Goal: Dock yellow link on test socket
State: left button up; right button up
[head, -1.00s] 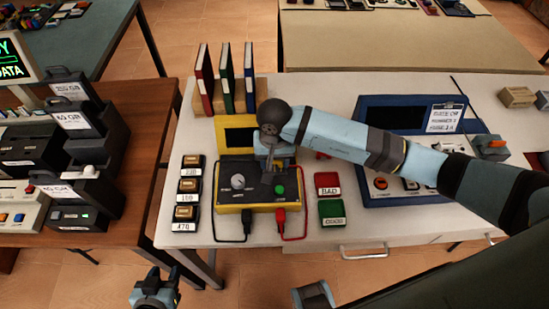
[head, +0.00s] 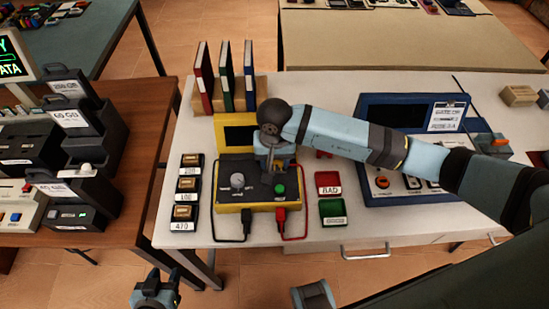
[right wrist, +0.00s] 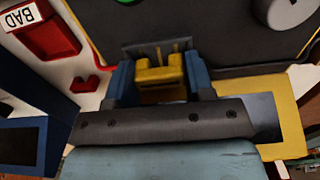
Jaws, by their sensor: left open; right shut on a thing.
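The yellow link (right wrist: 160,77) sits between the two blue fingers of my right gripper (right wrist: 160,85) in the right wrist view. Thin prongs in a dark recess, apparently the test socket (right wrist: 158,48), show right beside the link in the right wrist view. I cannot tell whether the link touches it. My left gripper (head: 156,291) is open and empty, low in front of the table.
The tester has a grey knob (head: 237,181), a green button (head: 280,189) and two leads at its front. A red BAD tray (head: 328,191) and a green tray (head: 333,221) lie to its right. Labelled blocks (head: 185,214) stand left. Binders (head: 228,79) stand behind.

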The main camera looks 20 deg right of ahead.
jog(key=o, duration=0.6)
jog(key=shift+f, duration=0.1)
jog(key=shift+r+p, duration=1)
jog(key=shift+r, duration=1.05)
jog(key=shift+r+p, duration=1.35)
jog(key=shift+r, duration=2.15)
